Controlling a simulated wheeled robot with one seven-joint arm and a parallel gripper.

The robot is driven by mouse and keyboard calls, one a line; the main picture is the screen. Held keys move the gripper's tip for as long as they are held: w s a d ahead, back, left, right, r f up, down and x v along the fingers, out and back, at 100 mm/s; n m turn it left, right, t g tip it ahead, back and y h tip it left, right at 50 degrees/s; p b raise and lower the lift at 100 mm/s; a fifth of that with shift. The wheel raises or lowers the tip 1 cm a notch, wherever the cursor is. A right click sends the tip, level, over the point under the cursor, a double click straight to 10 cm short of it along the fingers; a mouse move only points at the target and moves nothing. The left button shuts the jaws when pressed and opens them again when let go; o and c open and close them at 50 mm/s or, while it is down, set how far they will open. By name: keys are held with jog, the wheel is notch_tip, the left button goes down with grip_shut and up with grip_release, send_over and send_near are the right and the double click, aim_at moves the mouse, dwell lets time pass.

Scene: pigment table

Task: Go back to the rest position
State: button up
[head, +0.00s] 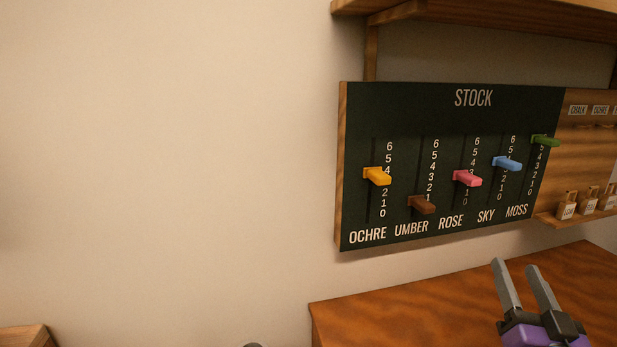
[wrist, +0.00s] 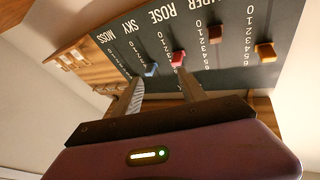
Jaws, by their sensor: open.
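My gripper (head: 524,284) is open and empty, low at the right of the head view, in front of the wooden table and below the stock board (head: 456,107). Its two grey fingers point up and apart. The dark green board has several sliders: a yellow ochre one (head: 377,176), a brown umber one (head: 422,205), a pink rose one (head: 467,178), a blue sky one (head: 507,163) and a green moss one (head: 545,140). In the wrist view the fingers (wrist: 163,90) point toward the board, with the blue (wrist: 151,69) and pink (wrist: 178,58) sliders beyond them.
A wooden table (head: 400,310) lies below the board. A wooden shelf (head: 480,18) juts out above it. Small tagged items (head: 567,205) stand on a ledge at the right. The wall (head: 170,150) at the left is bare.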

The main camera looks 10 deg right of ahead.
jog(key=s+a+f+n+g+y, duration=0.1)
jog(key=s+a+f+n+y, duration=0.1)
jog(key=s+a+f, duration=0.4)
jog(key=s+a+f+n+g+y, duration=0.2)
jog(key=s+a+f, duration=0.4)
jog(key=s+a, duration=0.4)
jog(key=s+a+f+n+g+y, duration=0.2)
jog(key=s+a+f+y, duration=0.2)
jog(key=s, duration=1.2)
jog(key=a+f, duration=0.2)
jog(key=a, duration=0.2)
jog(key=shift+s+n, duration=0.3)
jog(key=shift+n, duration=0.1)
